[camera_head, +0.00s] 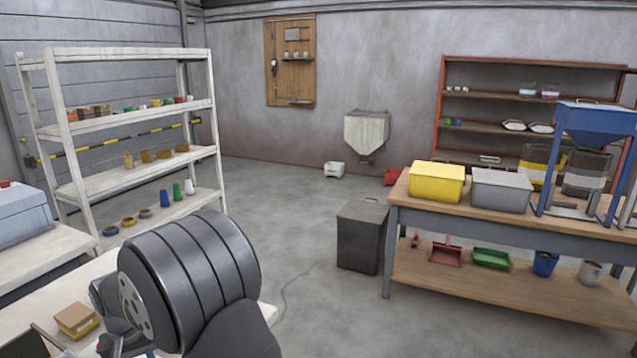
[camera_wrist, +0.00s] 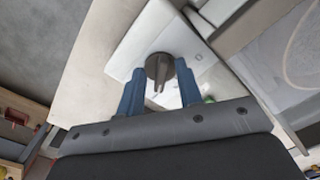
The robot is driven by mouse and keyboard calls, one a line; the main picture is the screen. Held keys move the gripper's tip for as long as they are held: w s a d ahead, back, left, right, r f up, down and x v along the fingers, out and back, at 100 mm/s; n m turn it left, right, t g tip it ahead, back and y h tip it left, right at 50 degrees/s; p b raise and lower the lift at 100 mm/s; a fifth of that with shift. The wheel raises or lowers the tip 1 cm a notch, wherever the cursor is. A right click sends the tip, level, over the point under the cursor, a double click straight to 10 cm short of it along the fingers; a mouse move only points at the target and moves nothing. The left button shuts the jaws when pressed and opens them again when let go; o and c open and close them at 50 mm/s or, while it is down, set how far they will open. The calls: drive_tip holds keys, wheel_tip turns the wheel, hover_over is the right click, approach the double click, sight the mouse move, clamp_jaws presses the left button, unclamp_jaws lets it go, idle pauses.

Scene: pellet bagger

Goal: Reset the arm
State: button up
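My gripper (camera_wrist: 160,75) shows in the wrist view with its two blue fingers spread apart, pointing at a pale work surface. A dark round knob-like thing with a narrow bar (camera_wrist: 158,68) shows between the fingertips. I cannot tell whether it lies beyond them or between them, and no finger is clearly pressed on it. In the head view my dark grey arm fills the lower left above a pale table (camera_head: 75,265), and the gripper fingers cannot be made out there.
Small brown boxes (camera_head: 77,320) sit on the table left of my arm. A white shelf rack (camera_head: 135,115) stands behind. A grey bin (camera_head: 362,235) and a workbench (camera_head: 480,215) with yellow (camera_head: 436,182) and grey (camera_head: 500,190) tubs stand to the right. The floor between is mostly clear.

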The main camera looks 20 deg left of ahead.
drive_tip(key=n, duration=0.5)
drive_tip(key=shift+w+n, duration=0.15)
drive_tip(key=shift+n, duration=0.15)
idle(0.6)
wheel_tip(320, 180, up, 17)
drive_tip(key=m, duration=0.8)
drive_tip(key=f, duration=1.7)
drive_tip(key=shift+s+d, duration=0.15)
drive_tip(key=shift+s, duration=0.2)
drive_tip(key=shift+r, duration=0.1)
